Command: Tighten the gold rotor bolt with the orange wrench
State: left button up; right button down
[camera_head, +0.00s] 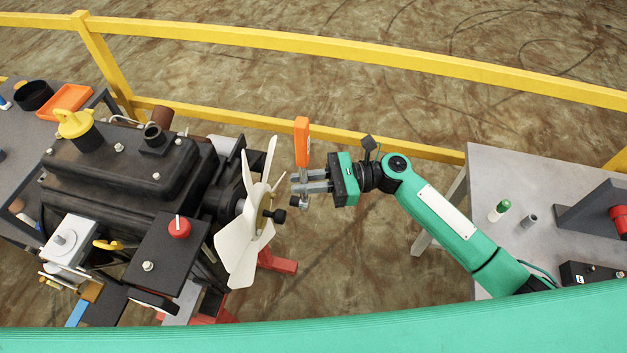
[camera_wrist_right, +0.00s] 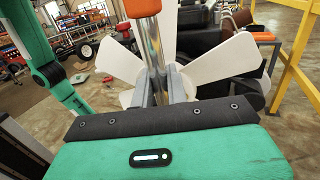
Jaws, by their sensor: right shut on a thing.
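My right gripper (camera_head: 302,182) is shut on the orange wrench (camera_head: 301,138), just right of the fan rotor. The orange handle points up in the head view, and a grey shaft runs down between the fingers to a dark head (camera_head: 295,201). In the wrist view the wrench's orange handle (camera_wrist_right: 142,8) and silver shaft (camera_wrist_right: 154,50) stand between the fingers (camera_wrist_right: 159,88). The white rotor (camera_head: 240,232) has a small gold-brown bolt (camera_head: 268,213) with a dark end (camera_head: 279,216) at its hub. The wrench head appears apart from it. My left gripper is out of view.
A black engine (camera_head: 120,185) with a red knob (camera_head: 179,227) fills the left. A yellow railing (camera_head: 330,48) runs behind. A grey table (camera_head: 480,190) stands right, with a green-capped object (camera_head: 500,209). Open floor lies between the rotor and this table.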

jog(key=shift+w+a, duration=0.25)
jog(key=shift+a, duration=0.45)
jog(key=shift+w+a, duration=0.2)
jog(key=shift+a, duration=0.45)
jog(key=shift+r+p, duration=0.1)
jog(key=shift+p, duration=0.4)
jog(key=shift+w+a, duration=0.25)
jog(key=shift+a, duration=0.55)
dwell(0.4)
jog(key=c, duration=2)
grip_release()
jog(key=shift+c, duration=0.2)
grip_shut()
jog(key=shift+w, duration=0.1)
